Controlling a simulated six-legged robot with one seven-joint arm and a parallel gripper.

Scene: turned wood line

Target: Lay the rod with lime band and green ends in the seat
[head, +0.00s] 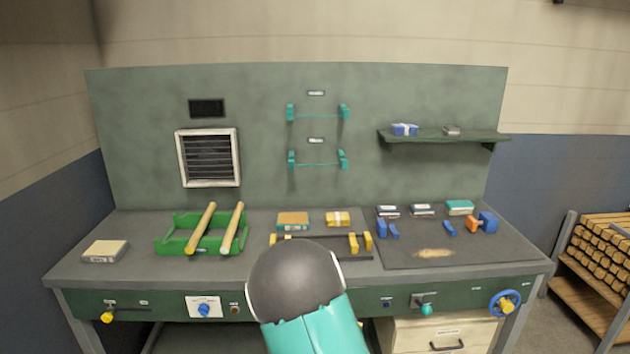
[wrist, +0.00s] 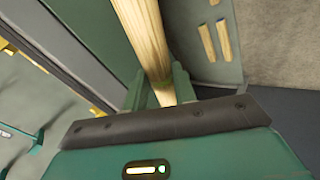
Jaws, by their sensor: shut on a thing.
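My gripper (wrist: 160,90) shows in the wrist view, its two green fingers closed on a pale wooden rod (wrist: 143,35). The rod runs from between the fingers to the top edge of the picture. No lime band or green ends show on its visible part. In the head view my arm hides the gripper and the held rod. A dark fixture with yellow uprights (head: 367,241) stands on the bench behind my arm, partly covered. Blue holders (head: 387,230) stand to its right. I cannot tell which is the seat.
Two wooden rods (head: 232,228) rest across a green rack (head: 173,241) at left on the bench. Teal wall brackets (head: 318,164) are above. A shelf (head: 440,138) juts out at right. Books and boxes line the back. The dark mat's front (head: 450,262) is mostly clear.

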